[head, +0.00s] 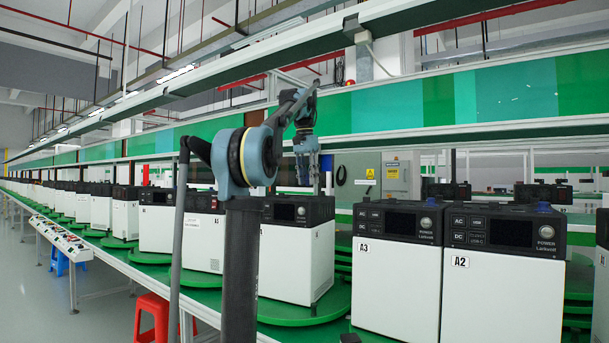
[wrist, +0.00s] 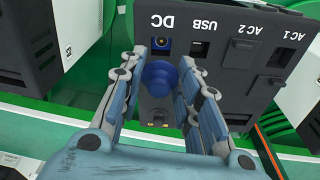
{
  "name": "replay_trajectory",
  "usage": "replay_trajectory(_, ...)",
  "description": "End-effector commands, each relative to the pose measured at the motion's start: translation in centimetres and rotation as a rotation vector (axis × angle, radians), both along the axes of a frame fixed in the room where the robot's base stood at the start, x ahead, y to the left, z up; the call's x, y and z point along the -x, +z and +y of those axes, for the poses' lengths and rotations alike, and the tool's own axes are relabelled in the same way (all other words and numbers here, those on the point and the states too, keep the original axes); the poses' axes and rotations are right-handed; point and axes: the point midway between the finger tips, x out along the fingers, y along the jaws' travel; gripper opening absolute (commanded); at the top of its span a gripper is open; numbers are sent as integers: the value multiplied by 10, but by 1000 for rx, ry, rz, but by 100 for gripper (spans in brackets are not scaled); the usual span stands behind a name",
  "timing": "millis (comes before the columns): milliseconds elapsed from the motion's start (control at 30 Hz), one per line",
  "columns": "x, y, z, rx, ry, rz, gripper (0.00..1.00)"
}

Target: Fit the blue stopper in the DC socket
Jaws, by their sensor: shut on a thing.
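In the wrist view my gripper (wrist: 164,66) is shut on the blue stopper (wrist: 160,76), which sits between the two fingers. The DC socket (wrist: 163,44) is a small dark square opening with a ring inside, on the dark panel just beyond the stopper. The socket is uncovered, and the stopper appears apart from it. The stopper's far end is hard to make out. In the head view my gripper (head: 306,148) is raised above the dark-topped white units, and the stopper in it cannot be made out.
The USB port (wrist: 200,48) and the covers AC 2 (wrist: 231,82) and AC 1 (wrist: 277,85) lie right of the socket. Units A3 (head: 397,285) and A2 (head: 500,300) stand close together, with blue pieces on top. An overhead rail (head: 250,75) runs above the line.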

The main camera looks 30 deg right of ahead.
Motion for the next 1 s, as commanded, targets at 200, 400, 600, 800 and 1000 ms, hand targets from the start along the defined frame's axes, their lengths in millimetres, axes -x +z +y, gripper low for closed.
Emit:
replay_trajectory(200,1,-18,0,0,-1,0,17)
replay_trajectory(400,1,-31,0,0,-1,0,17)
replay_trajectory(600,1,-38,0,0,-1,0,17)
replay_trajectory(800,1,-40,0,0,-1,0,17)
replay_trajectory(1000,1,-40,0,0,-1,0,17)
